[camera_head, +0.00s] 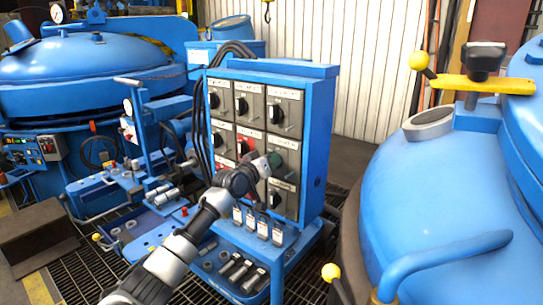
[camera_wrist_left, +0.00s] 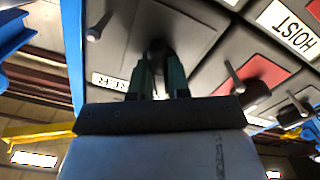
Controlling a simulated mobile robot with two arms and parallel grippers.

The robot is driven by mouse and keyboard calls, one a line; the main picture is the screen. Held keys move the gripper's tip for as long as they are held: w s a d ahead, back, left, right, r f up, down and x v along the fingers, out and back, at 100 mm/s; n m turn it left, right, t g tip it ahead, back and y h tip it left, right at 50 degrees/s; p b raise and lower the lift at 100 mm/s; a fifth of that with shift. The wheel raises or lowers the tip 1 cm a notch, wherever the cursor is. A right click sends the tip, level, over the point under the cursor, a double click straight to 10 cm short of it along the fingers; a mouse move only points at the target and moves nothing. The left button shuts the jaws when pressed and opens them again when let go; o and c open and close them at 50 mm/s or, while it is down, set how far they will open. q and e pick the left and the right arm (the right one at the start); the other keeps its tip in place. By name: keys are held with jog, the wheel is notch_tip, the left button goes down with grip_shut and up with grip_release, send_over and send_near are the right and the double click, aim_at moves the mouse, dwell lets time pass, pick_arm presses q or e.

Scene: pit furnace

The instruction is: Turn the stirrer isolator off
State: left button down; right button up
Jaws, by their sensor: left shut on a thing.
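The blue isolator cabinet (camera_head: 318,150) stands in the middle of the head view, its front filled with grey switch plates with black rotary handles. My left gripper (camera_head: 274,161) reaches its right column, in front of a middle-row plate. In the left wrist view my left gripper (camera_wrist_left: 160,62) has its dark green fingers shut on a dark switch handle (camera_wrist_left: 157,45) on a grey plate. A white label (camera_wrist_left: 109,82) beside the fingers is partly hidden, so I cannot read it in full. The handle's exact angle is hidden by the fingers. My right gripper is not in view.
A red plate with a handle (camera_wrist_left: 238,82) and a HOIST label (camera_wrist_left: 290,27) sit close beside the fingers. Tags (camera_head: 263,227) hang below the cabinet over a blue shelf. A large blue vessel (camera_head: 450,190) fills the right; another vessel (camera_head: 85,60) stands at left.

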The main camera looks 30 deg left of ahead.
pick_arm(q)
jog(key=n+p, duration=0.3)
jog(key=n, duration=0.3)
jog(key=shift+a+n, duration=0.1)
jog(key=shift+n, duration=0.2)
jog(key=n+p, duration=0.1)
jog(key=n, duration=0.1)
jog(key=n+p, duration=0.1)
jog(key=n, duration=0.2)
jog(key=shift+f+n+p, duration=0.2)
jog(key=shift+n+p, duration=0.1)
jog(key=shift+p, duration=0.05)
jog(key=c, duration=1.1)
grip_release()
jog(key=shift+a+f, duration=0.1)
jog(key=shift+s, duration=0.1)
jog(key=s, duration=1)
jog(key=shift+s+a, duration=0.3)
jog(key=shift+a, duration=0.1)
